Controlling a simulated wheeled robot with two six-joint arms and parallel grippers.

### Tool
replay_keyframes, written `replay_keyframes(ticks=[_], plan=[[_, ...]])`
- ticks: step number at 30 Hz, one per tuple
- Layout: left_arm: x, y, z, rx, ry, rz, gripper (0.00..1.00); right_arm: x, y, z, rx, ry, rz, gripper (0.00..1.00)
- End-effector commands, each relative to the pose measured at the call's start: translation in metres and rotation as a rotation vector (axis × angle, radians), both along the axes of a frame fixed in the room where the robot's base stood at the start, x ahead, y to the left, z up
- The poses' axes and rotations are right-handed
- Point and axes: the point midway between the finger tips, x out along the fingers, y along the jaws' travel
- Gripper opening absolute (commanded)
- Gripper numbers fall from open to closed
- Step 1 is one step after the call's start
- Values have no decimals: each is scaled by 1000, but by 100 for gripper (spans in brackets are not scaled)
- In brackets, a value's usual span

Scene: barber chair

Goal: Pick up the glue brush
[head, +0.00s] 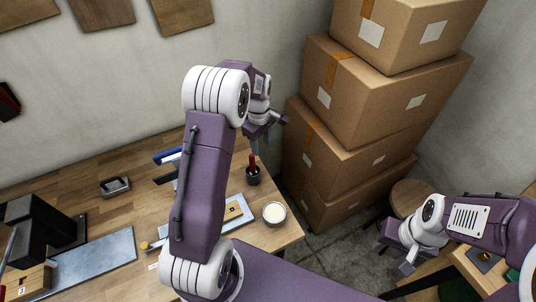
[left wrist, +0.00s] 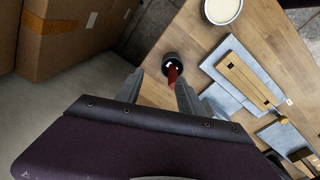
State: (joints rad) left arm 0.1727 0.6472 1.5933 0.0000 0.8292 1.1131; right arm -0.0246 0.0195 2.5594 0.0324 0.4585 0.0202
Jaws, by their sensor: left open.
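A red handle, taken to be the glue brush (head: 252,160), stands upright in a small dark pot (head: 253,178) near the right edge of the wooden table. In the left wrist view the red brush handle (left wrist: 172,74) and the dark pot (left wrist: 171,60) lie just beyond my fingertips. My left gripper (head: 259,146) is open and empty above the brush. In its wrist view the fingers (left wrist: 159,83) stand apart, with the handle close to the right finger. The brush's lower end is hidden in the pot. My right gripper (head: 393,258) is open and empty, far to the right.
A white-filled bowl (head: 274,213) stands near the table's (head: 98,215) front right corner. Stacked cardboard boxes (head: 350,150) rise close to the right of my left gripper. A metal plate (head: 105,262) and tools lie left. My left arm hides the table's middle.

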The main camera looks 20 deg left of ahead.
Motion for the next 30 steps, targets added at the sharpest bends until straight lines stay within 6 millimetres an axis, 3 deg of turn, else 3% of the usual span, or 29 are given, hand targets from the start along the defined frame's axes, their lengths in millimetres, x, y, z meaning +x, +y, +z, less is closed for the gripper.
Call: replay_keyframes(ticks=[8, 11, 18, 24, 30], plan=[[-13, 21, -23, -15, 73, 51, 45, 0, 0, 15, 0, 1, 0, 36], [-13, 21, -24, -14, 72, 53, 45, 0, 0, 15, 0, 1, 0, 36], [-14, 22, -56, -14, 72, 52, 45, 0, 0, 27, 0, 0, 0, 36], [-15, 23, -66, -14, 72, 52, 45, 0, 0, 32, 0, 1, 0, 36], [-19, 27, -101, -14, 74, 50, 45, 0, 0, 48, 0, 0, 0, 36]])
